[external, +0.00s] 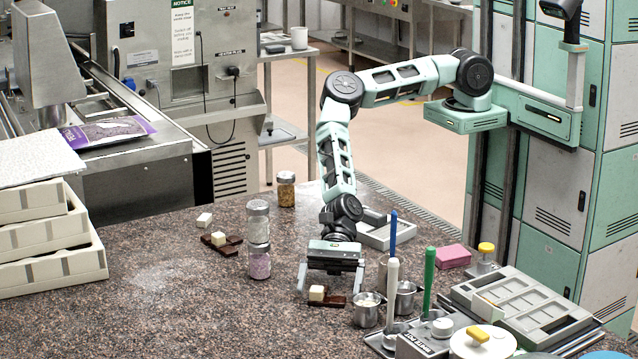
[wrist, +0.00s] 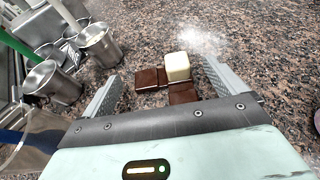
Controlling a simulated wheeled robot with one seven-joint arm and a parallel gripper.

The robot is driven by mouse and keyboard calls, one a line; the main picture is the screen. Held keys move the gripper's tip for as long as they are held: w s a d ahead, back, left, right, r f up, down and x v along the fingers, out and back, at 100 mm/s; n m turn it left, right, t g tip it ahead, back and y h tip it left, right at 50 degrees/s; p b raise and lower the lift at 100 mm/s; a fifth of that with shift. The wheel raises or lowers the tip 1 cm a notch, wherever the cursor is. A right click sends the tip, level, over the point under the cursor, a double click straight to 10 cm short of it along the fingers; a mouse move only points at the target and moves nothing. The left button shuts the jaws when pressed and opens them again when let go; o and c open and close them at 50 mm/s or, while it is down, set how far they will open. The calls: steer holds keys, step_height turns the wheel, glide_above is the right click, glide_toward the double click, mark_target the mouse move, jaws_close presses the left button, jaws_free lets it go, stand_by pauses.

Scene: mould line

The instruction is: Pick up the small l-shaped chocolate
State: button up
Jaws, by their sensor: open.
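A small dark brown chocolate (external: 336,300) made of joined squares lies on the speckled counter below my gripper. It also shows in the wrist view (wrist: 149,81), its squares turning a corner like an L. A cream-white cube (external: 317,293) stands on or against its corner and hides part of it; the cube is clear in the wrist view (wrist: 177,66). My gripper (external: 329,287) is open and empty, pointing down, with one finger on either side of the chocolate and cube. In the wrist view both lie between the fingers (wrist: 162,72). I cannot tell whether a finger touches the counter.
Metal cups (external: 366,310) stand close right of my gripper, beside upright blue, white and green handles (external: 429,282). Another brown chocolate with a white cube (external: 222,242) lies to the left, near stacked jars (external: 259,240). The counter's front left is clear.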

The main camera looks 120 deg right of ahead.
steer(key=shift+x, duration=0.9)
steer(key=c, duration=1.1)
steer(key=shift+r, duration=0.15)
